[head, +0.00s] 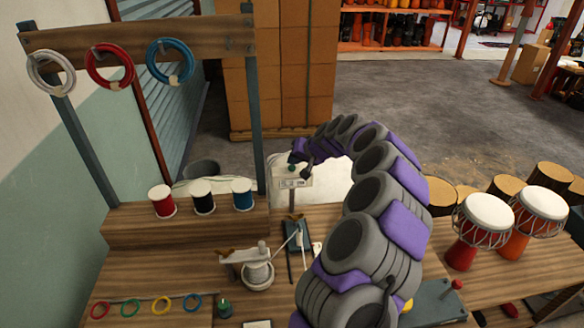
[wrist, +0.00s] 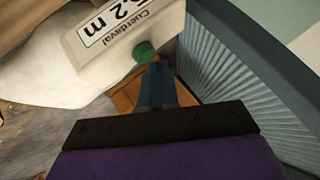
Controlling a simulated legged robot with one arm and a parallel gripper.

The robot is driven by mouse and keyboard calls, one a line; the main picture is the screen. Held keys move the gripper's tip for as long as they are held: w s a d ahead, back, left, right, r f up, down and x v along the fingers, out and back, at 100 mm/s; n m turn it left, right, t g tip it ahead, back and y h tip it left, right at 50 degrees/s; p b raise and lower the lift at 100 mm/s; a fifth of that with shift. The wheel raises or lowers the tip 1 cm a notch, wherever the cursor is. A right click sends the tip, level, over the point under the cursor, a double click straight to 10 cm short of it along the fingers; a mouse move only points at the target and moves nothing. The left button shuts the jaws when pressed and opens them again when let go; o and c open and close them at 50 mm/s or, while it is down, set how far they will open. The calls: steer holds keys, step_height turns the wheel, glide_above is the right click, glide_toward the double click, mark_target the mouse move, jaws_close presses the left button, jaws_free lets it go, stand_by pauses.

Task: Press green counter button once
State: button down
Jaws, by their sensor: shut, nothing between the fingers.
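The white counter box (head: 291,180) stands on a post behind the bench in the head view. Its green button (head: 292,168) shows small beside my dark gripper (head: 301,158). In the wrist view, the box (wrist: 125,30) carries a display reading partly as ".2 m" and the word "Cuerdaval", upside down. The green button (wrist: 145,52) sticks out from its edge. My gripper (wrist: 158,68) is shut and empty, its blue-grey fingertips right beside the button. I cannot tell whether they touch it.
A wooden rack with white, red and blue rope rings (head: 170,60) stands at left, above several spools (head: 203,197). A grey clamp-like device (head: 256,268) sits on the bench. Goblet drums (head: 480,225) stand at right. Stacked boxes (head: 280,70) rise behind the counter.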

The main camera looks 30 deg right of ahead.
mark_target(295, 168)
steer(key=shift+f+b, duration=0.3)
steer(key=shift+f, duration=0.25)
stand_by(0.4)
steer(key=shift+r, duration=0.2)
steer(key=shift+r+p, duration=0.5)
steer(key=shift+r, duration=0.3)
steer(key=shift+r+p, duration=1.2)
steer(key=shift+r, duration=1.3)
